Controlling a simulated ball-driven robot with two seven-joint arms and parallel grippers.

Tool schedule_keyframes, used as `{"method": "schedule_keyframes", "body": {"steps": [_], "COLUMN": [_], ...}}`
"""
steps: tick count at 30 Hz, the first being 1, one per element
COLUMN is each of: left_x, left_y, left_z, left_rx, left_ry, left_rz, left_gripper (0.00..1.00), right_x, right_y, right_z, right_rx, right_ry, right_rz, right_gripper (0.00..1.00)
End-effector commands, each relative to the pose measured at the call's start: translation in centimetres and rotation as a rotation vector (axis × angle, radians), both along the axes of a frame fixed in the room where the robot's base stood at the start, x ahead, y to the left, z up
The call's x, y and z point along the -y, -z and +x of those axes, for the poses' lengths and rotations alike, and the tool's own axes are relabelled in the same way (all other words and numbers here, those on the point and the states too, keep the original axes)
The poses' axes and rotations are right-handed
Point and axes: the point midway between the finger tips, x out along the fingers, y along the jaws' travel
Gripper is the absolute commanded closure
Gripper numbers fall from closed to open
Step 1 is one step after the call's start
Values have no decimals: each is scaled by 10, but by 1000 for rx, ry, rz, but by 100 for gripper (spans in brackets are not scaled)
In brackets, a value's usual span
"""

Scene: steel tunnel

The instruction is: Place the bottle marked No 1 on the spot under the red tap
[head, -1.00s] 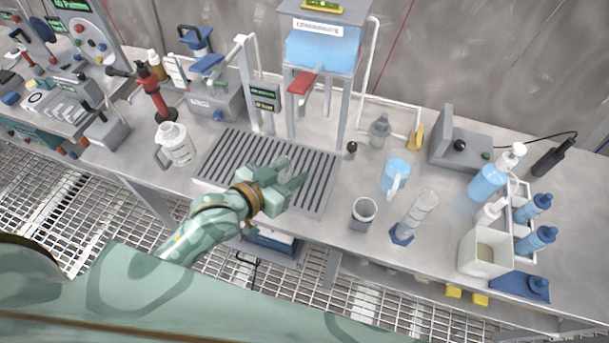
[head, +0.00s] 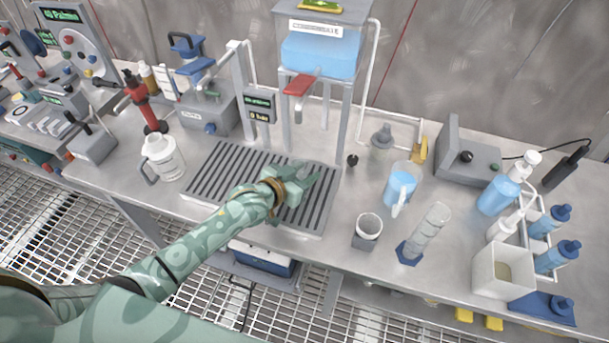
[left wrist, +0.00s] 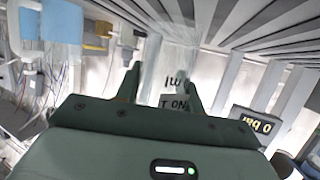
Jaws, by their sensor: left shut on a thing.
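The red tap (head: 299,86) is above and behind the gripper, below a tank of blue liquid (head: 320,55). I cannot tell whether the bottle touches the tray. My right gripper is not in view.
A white jug (head: 163,158) stands left of the tray. A small grey cup (head: 367,230), a blue-filled jug (head: 401,186) and a clear cylinder (head: 428,232) stand to its right. Metal posts and a small display (head: 259,108) rise behind the tray.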

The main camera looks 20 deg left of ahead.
Motion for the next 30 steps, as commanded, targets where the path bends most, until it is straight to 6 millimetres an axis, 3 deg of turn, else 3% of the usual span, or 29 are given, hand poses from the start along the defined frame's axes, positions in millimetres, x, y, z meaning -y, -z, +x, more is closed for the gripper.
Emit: {"method": "schedule_keyframes", "body": {"steps": [11, 12, 14, 24, 30], "left_x": [0, 0, 0, -1, -16], "left_y": [6, 5, 5, 0, -15], "left_z": [0, 0, 0, -2, -35], "left_rx": [2, 2, 2, 1, 1], "left_ry": [0, 0, 0, 0, 1], "left_rz": [0, 0, 0, 0, 3], "left_gripper": [89, 51, 40, 40, 40], "right_x": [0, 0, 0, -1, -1], "right_y": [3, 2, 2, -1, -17], "right_z": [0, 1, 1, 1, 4], "right_rx": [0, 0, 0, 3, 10], "right_ry": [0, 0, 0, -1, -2], "right_rz": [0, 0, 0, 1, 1], "right_gripper": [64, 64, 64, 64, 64]}}
